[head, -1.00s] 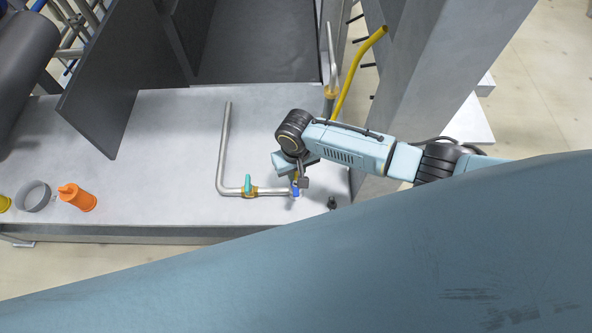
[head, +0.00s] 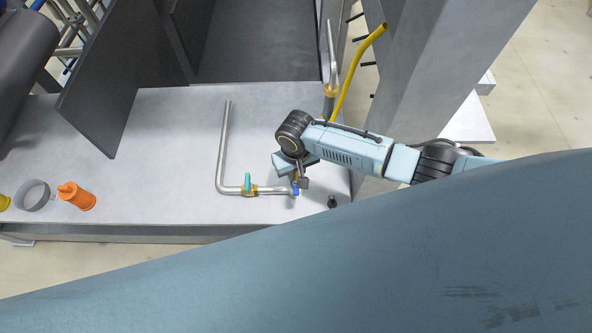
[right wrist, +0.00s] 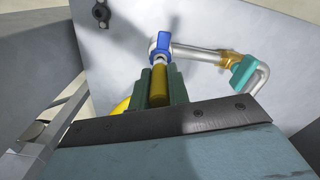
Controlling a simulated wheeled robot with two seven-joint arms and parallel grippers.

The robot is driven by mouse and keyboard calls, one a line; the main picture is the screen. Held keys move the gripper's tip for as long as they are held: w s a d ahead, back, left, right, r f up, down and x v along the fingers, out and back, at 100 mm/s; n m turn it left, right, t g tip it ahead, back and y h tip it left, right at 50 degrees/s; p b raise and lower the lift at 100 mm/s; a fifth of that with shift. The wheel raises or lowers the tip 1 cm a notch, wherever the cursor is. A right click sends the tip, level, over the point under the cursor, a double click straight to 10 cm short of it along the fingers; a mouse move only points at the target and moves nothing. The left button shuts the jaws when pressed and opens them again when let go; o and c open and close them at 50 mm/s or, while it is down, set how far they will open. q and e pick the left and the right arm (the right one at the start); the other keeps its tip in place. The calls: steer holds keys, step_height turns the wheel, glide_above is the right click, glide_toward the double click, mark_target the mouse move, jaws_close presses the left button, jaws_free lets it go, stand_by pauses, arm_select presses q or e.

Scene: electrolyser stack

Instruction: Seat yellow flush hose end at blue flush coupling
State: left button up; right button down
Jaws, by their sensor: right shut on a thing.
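The blue flush coupling (right wrist: 161,43) sits at the end of a metal pipe, and it also shows in the head view (head: 296,191), just below my right gripper (head: 301,182). In the right wrist view my right gripper (right wrist: 158,86) is shut on the yellow flush hose end (right wrist: 158,87), between its green fingers. The hose end points at the coupling, with a short pale tip between the yellow part and the blue. I cannot tell whether the tip is inside the coupling or just at its mouth. My left gripper is not in view.
The metal pipe (head: 222,145) lies on the grey bench with a teal-handled valve (head: 248,184). A yellow hose (head: 357,70) rises beside a grey column (head: 428,70). A small black knob (head: 332,201) is right of the coupling.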

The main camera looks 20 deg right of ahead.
steer(key=shift+f+b, duration=0.45)
steer(key=shift+f, duration=0.25)
steer(key=c, duration=1.3)
jaws_free()
steer(key=shift+o, duration=0.2)
step_height(320, 180, up, 14)
steer(key=shift+f+p, duration=0.25)
steer(key=shift+p, duration=0.5)
